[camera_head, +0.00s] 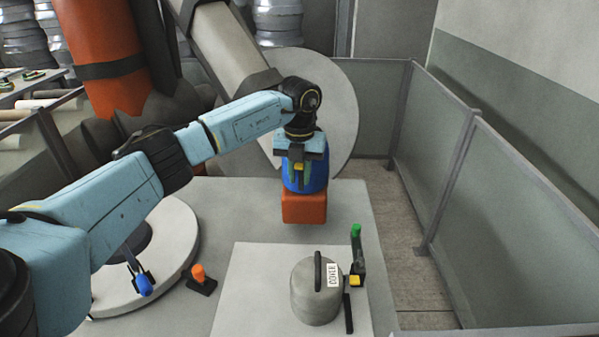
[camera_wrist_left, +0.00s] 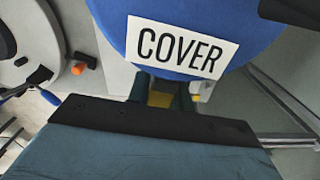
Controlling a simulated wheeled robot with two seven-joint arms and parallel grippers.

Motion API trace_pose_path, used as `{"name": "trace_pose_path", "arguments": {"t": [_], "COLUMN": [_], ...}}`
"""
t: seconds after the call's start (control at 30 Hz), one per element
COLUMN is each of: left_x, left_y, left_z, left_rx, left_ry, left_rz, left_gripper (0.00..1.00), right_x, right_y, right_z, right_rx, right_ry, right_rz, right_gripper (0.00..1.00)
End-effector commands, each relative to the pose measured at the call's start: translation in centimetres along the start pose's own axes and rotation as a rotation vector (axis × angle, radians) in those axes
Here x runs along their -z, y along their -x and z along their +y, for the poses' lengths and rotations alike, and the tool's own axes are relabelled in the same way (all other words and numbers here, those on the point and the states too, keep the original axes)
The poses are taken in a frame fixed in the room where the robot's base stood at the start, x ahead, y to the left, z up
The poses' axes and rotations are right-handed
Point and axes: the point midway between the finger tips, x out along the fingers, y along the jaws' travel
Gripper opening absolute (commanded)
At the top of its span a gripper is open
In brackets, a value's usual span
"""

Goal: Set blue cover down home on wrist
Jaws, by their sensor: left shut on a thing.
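The blue cover (camera_head: 318,180) hangs in my left gripper (camera_head: 298,168), which is shut on it. In the left wrist view the blue cover (camera_wrist_left: 185,15) fills the top, with a white COVER label. An orange-red block (camera_head: 304,208) shows directly below the cover in the head view. I cannot tell whether the cover touches it or is above it. No part is marked as the wrist, so I cannot tell which thing it is. The cover's underside is hidden. My right gripper is not in view.
A grey cover (camera_head: 311,297) with a black handle stands on a white mat (camera_head: 245,285). Next to it is a green-knobbed clamp (camera_head: 356,232). An orange-knobbed piece (camera_head: 199,274) and a round disc (camera_head: 180,235) are at left. Glass-panelled fencing (camera_head: 500,180) bounds the right.

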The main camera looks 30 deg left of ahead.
Motion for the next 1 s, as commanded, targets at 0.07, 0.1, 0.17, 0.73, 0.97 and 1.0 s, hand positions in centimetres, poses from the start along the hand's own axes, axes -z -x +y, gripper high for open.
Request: {"name": "trace_pose_path", "arguments": {"t": [0.07,0.1,0.17,0.73,0.97,1.0], "left_x": [0.0,0.0,0.0,0.0,0.0,0.0], "left_y": [0.1,0.1,0.1,-0.9,-1.4,-1.4], "left_z": [0.0,0.0,0.0,0.0,0.0,0.0], "left_rx": [0.001,0.001,0.001,0.001,0.001,0.001], "left_ry": [0.000,0.000,0.000,0.000,0.000,0.000], "left_rz": [-0.001,-0.001,-0.001,0.000,0.000,0.000], "left_gripper": [0.00,0.00,0.00,0.00,0.00,0.00], "right_x": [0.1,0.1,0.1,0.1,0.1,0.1], "right_y": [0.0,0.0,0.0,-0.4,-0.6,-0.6], "right_z": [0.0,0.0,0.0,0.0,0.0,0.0], "right_rx": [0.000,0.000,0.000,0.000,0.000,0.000], "right_ry": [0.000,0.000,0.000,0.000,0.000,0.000], "right_rz": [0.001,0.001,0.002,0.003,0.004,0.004], "right_gripper": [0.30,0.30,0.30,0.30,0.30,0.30]}}
